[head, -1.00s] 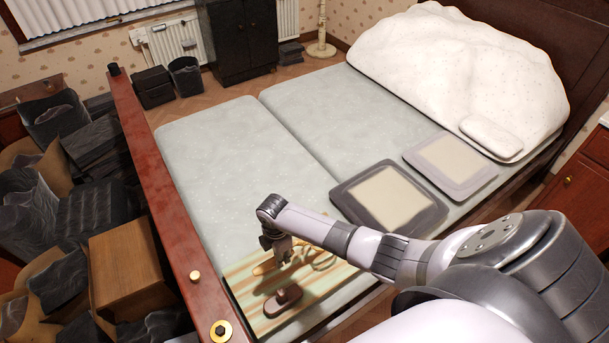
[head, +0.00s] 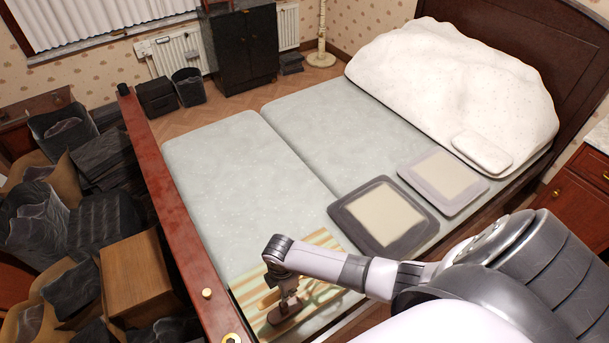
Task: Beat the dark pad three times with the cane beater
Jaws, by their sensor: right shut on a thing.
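The dark pad (head: 425,213), a dark grey border around a pale middle, lies flat on the near part of the bed. The cane beater (head: 326,290) lies on a striped cloth (head: 322,238) at the bed's near corner. Its thin loop partly shows, and my arm and gripper cover some of it. My right gripper (head: 289,300) points down over the cloth, shut on the upright knob of a brown wooden block (head: 281,315) beside the beater. The fingers hide most of the knob. The block appears to rest on the cloth. My left gripper is out of view.
A paler bordered pad (head: 443,182) lies beyond the dark pad. A white duvet (head: 450,85) and small cushion (head: 482,151) fill the bed's far right. A red-brown footboard (head: 172,210) runs along the left. Boxes and dark bags crowd the floor beyond it.

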